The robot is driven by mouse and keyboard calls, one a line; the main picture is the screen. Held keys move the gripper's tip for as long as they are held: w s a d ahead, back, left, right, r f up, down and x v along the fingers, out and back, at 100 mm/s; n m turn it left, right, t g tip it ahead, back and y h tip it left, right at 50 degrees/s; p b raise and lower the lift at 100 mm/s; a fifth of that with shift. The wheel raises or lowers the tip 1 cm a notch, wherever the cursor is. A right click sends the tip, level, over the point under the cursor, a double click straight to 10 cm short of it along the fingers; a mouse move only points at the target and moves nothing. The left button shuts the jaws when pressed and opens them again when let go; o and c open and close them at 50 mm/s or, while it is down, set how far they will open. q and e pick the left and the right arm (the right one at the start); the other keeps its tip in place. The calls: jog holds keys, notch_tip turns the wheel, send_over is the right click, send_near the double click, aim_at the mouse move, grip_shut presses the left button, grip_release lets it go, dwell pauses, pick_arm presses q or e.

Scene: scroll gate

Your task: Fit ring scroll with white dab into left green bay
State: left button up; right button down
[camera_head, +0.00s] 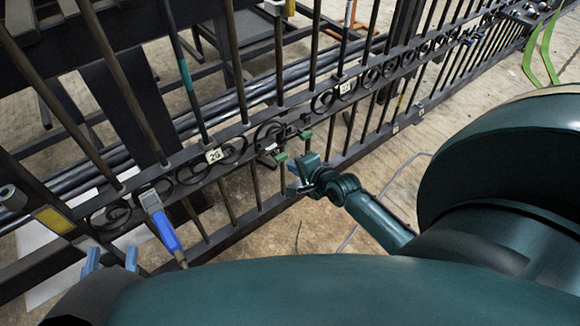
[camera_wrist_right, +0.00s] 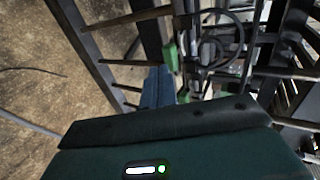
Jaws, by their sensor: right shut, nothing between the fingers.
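A dark ring scroll (camera_head: 268,132) sits in the gate's scroll band, with a small pale spot (camera_head: 270,147) beside it that may be the white dab. Green tabs (camera_head: 281,157) and (camera_head: 305,134) mark a bay there. In the right wrist view a dark ring (camera_wrist_right: 212,52) shows near a green tab (camera_wrist_right: 171,56). My right gripper (camera_head: 302,176) is shut and empty, just in front of and below the tabs; its blue fingers (camera_wrist_right: 157,88) point at the bay area. I cannot tell whether they touch it. My left gripper (camera_head: 111,260) is open and empty at the lower left.
The black gate (camera_head: 140,170) runs diagonally across the view, with a "2G" tag (camera_head: 213,155) and a "22" tag (camera_head: 346,88). A blue-handled tool (camera_head: 163,228) is on the band near my left gripper. Floor (camera_head: 320,230) before the gate is mostly clear.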

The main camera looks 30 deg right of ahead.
aim_at(283, 155)
pick_arm(q)
jog(key=shift+w+r, duration=0.1)
pick_arm(e)
jog(key=shift+w+a, duration=0.1)
jog(key=shift+w, duration=1)
jog(key=shift+w+r, duration=0.1)
jog(key=shift+w, duration=0.2)
jog(key=shift+w+a, duration=0.1)
jog(key=shift+w, duration=1.15)
pick_arm(q)
jog(key=shift+s+f, duration=0.2)
jog(key=shift+r, duration=0.1)
pick_arm(e)
jog(key=shift+r, duration=0.1)
